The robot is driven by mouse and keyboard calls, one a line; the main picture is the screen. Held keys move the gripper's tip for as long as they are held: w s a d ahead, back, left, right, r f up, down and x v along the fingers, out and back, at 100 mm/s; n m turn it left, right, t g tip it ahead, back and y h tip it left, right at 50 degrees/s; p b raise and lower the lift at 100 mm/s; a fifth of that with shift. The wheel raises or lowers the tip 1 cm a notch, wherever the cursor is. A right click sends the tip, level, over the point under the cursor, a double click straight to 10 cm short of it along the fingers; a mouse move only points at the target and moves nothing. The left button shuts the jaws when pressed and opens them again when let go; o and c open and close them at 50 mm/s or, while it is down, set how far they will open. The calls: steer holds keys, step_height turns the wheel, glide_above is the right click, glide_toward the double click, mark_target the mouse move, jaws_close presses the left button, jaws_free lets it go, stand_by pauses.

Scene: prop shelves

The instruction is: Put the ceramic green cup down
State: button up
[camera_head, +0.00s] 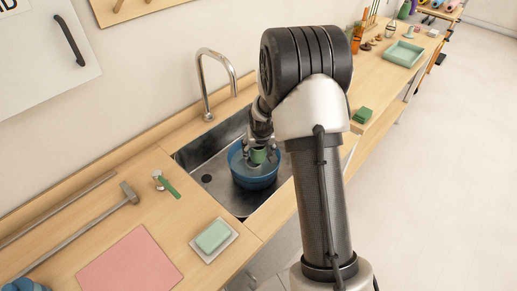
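A small green cup (259,155) shows below my gripper (260,150), inside the outline of a blue tub (257,183). My gripper points down, with fingers on both sides of the cup, and appears shut on it. The tub stands in the metal sink (208,162). I cannot tell whether the cup touches the inside of the tub or hangs above it. My arm stands in front and hides part of the counter to the right.
A curved faucet (213,75) rises behind the sink. A pink mat (130,262), a green sponge on a white dish (213,236), a hammer (85,228) and a green-handled brush (168,186) lie on the left counter. A green block (363,115) and a tray (404,53) are right.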

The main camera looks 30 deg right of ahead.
steer(key=shift+o, duration=0.5)
steer(key=shift+r, duration=0.1)
steer(key=shift+r+p, duration=0.3)
steer(key=shift+p, duration=0.1)
steer(key=a+p+v, duration=0.2)
steer(key=v, duration=0.9)
steer(key=a+f+p+v, duration=0.1)
steer(key=p+v, duration=0.1)
steer(key=v, duration=0.9)
steer(key=s+a+r+n, duration=0.1)
steer(key=s+a+r, duration=0.2)
steer(key=s, duration=0.5)
steer(key=s+a+r+n+y, duration=0.1)
steer(key=s+a+r, duration=0.2)
steer(key=s, duration=0.5)
steer(key=s+a+r+n, duration=0.1)
steer(key=s+a+r, duration=0.3)
steer(key=s, duration=0.4)
steer(key=shift+s+a, duration=0.2)
steer(key=shift+s, duration=0.2)
